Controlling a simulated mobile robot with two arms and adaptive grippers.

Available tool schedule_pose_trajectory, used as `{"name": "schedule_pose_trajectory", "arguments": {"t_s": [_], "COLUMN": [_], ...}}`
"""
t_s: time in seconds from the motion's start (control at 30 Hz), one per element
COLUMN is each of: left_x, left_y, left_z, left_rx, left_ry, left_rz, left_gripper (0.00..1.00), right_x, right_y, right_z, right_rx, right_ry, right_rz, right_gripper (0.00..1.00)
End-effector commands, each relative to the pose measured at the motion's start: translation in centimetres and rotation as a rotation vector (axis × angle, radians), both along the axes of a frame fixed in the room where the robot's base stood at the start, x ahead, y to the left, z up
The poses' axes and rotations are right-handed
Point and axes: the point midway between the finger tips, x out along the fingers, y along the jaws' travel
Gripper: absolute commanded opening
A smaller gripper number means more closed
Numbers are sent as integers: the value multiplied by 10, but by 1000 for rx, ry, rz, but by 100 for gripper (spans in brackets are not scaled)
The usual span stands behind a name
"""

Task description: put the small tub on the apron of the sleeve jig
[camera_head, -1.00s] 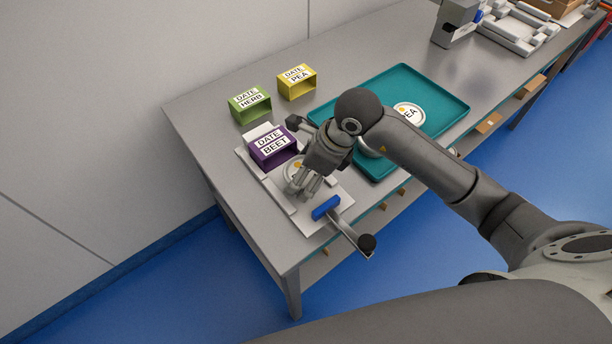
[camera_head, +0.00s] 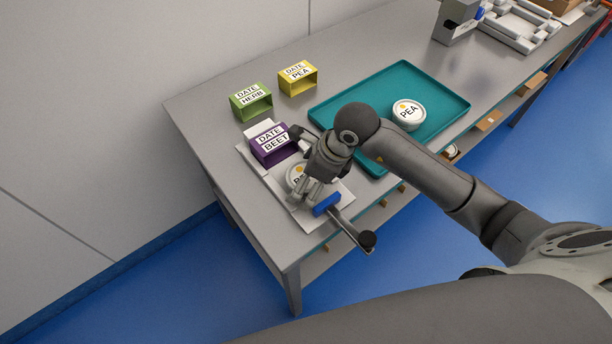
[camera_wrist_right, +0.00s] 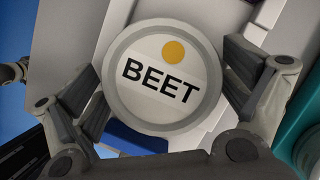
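A round white tub labelled BEET (camera_head: 296,174) sits on the pale apron (camera_head: 308,222) of the sleeve jig, in front of the purple BEET sleeve (camera_head: 271,146). It fills the middle of the right wrist view (camera_wrist_right: 162,78), its lid facing the camera. My right gripper (camera_head: 308,196) is low over the apron at the tub. In the wrist view its fingers stand on either side of the tub, spread, with a narrow gap visible at the right finger. The jig's blue pusher (camera_head: 326,204) and black-knobbed lever are just in front. My left gripper is not in view.
A teal tray (camera_head: 440,82) holds a PEA tub (camera_head: 408,113). Green (camera_head: 251,101) and yellow (camera_head: 298,78) sleeves stand behind the jig. A grey device (camera_head: 458,22) stands at the far right of the table. The bench between the sleeves and tray is clear.

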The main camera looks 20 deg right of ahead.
Motion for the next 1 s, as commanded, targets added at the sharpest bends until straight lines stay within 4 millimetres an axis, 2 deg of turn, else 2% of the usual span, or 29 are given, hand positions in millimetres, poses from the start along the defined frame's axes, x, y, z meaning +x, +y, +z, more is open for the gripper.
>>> {"name": "schedule_pose_trajectory", "arguments": {"t_s": [0.33, 0.53, 0.8, 1.0], "left_x": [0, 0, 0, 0], "left_y": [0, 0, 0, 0], "left_z": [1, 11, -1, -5], "left_rx": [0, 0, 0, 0], "left_ry": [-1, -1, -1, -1], "left_rz": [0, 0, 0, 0], "left_gripper": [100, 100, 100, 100], "right_x": [1, 1, -13, -21], "right_y": [0, -1, -21, -32], "right_z": [2, 16, 71, 105], "right_rx": [1, 1, 0, 0], "right_ry": [-4, -7, -12, -10], "right_rz": [0, -1, 0, 0], "right_gripper": [99, 99, 99, 99]}}
